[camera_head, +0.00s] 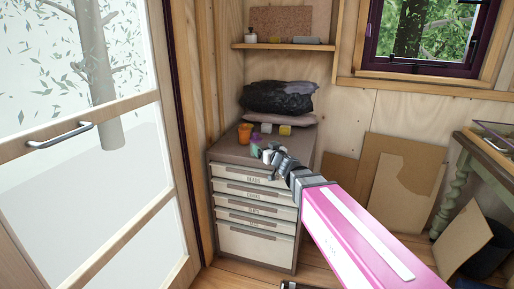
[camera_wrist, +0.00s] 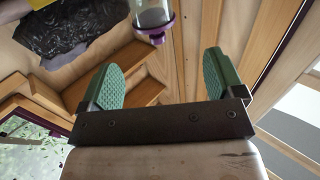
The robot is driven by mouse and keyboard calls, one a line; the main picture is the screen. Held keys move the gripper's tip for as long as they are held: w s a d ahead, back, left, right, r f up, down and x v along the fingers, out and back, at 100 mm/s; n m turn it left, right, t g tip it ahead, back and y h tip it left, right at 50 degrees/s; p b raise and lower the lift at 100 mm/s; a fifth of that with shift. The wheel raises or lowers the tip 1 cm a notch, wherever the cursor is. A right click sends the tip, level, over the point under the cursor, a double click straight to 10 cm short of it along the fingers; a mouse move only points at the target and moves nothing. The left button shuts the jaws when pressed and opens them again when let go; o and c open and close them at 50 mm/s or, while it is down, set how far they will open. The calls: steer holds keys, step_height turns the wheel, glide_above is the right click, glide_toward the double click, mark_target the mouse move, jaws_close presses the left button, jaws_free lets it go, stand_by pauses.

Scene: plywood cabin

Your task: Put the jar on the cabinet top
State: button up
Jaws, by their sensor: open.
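A clear jar with a purple rim (camera_wrist: 153,22) shows at the top of the wrist view, cut off by the frame edge. It is ahead of my fingers and apart from them. My gripper (camera_wrist: 163,80) is open and empty, with a green ribbed pad on each finger. In the head view my gripper (camera_head: 264,154) is over the front part of the cabinet top (camera_head: 228,149). Small items crowd there, and I cannot tell for sure which is the jar.
An orange cup (camera_head: 245,132) and a yellow item (camera_head: 285,130) stand on the cabinet. A dark bag (camera_head: 278,97) lies on a cushion at its back. A wall shelf (camera_head: 285,46) is above. A glazed door (camera_head: 90,180) is at left, boards lean at right.

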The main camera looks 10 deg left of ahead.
mark_target(257, 138)
steer(key=x, duration=0.5)
steer(key=shift+w+a, duration=0.2)
steer(key=shift+w, duration=0.1)
steer(key=x, duration=0.5)
steer(key=shift+w+d, duration=0.25)
steer(key=c, duration=1.2)
steer(key=shift+o, duration=0.2)
steer(key=shift+r, duration=0.1)
steer(key=shift+r, duration=0.1)
